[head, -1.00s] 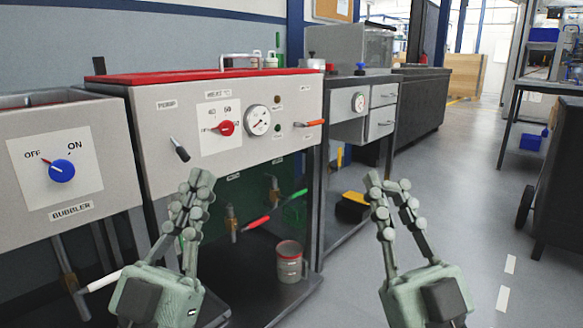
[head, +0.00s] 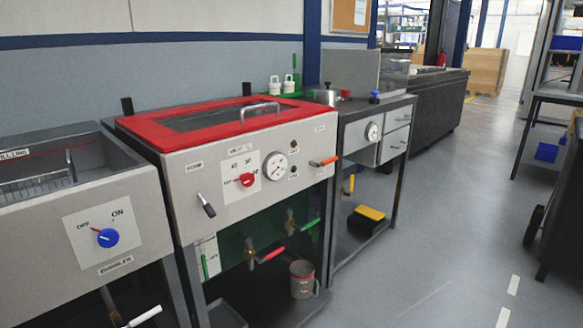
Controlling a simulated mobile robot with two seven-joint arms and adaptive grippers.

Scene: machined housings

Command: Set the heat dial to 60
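The heat dial (head: 247,180) is a red knob on a white plate on the front of the grey tank with the red lid. Its pointer appears to be turned left, towards the mark at the plate's left edge. Small numbers stand around the upper and right side of the plate, but they are too small to read surely. A round white gauge (head: 275,166) sits just right of the dial plate. Neither of my grippers is in view.
A blue bubbler knob (head: 108,238) is on the tank at the left. A black-handled lever (head: 206,205) juts out left of the dial, and an orange-handled lever (head: 325,162) to its right. Below are pipe taps and a grey mug (head: 303,279).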

